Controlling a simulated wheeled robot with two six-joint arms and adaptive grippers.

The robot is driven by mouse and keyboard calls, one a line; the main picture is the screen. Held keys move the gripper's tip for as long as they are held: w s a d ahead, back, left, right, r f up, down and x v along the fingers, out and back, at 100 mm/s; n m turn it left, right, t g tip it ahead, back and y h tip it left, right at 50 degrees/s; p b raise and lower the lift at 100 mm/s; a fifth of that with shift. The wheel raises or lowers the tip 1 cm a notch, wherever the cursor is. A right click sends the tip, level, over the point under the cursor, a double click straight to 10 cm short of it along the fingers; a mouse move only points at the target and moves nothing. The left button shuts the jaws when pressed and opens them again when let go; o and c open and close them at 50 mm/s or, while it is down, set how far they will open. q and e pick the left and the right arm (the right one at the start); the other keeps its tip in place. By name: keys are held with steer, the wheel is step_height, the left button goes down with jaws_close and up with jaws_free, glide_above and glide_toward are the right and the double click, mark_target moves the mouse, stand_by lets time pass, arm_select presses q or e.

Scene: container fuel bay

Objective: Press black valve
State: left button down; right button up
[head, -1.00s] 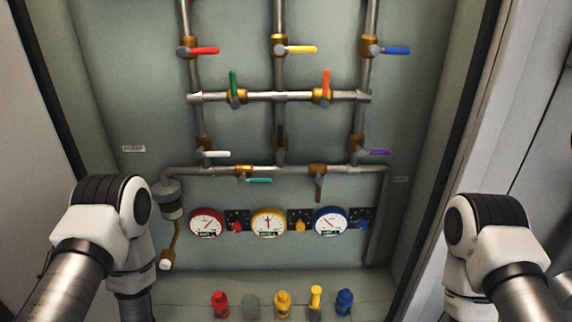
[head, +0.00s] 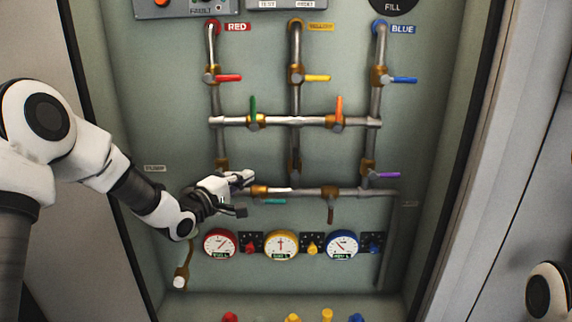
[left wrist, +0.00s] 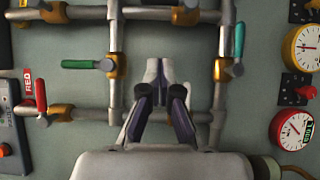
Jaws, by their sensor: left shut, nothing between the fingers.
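The black valve (head: 296,150) is on the lower part of the middle pipe in the head view, its dark lever upright along the pipe. My left gripper (head: 246,181) is shut and empty, left of and slightly below the black valve, with a gap between them. It is in front of the white valve's place and hides most of that valve. In the left wrist view, the shut fingers (left wrist: 159,98) point at the pipework. A brass valve body (left wrist: 185,15) shows at the top edge there; I cannot make out a black lever on it. My right gripper is out of view.
A green valve (head: 253,112) and orange valve (head: 339,110) sit above. Red (head: 220,243), yellow (head: 281,243) and blue (head: 342,244) gauges are lower. Cabinet walls bound both sides.

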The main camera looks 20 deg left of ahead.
arm_select(q)
steer(key=shift+r, duration=0.1)
steer(key=p, duration=0.4)
glide_toward(295, 162)
steer(key=w+a+r, duration=0.1)
steer(key=w+a, duration=0.2)
steer(key=w, duration=0.2)
steer(key=w+d, duration=0.1)
steer(key=w+d+p, duration=0.1)
steer(key=d, duration=0.1)
steer(key=shift+w+d+f, duration=0.1)
steer(key=shift+w+d, duration=0.05)
steer(key=shift+d, duration=0.2)
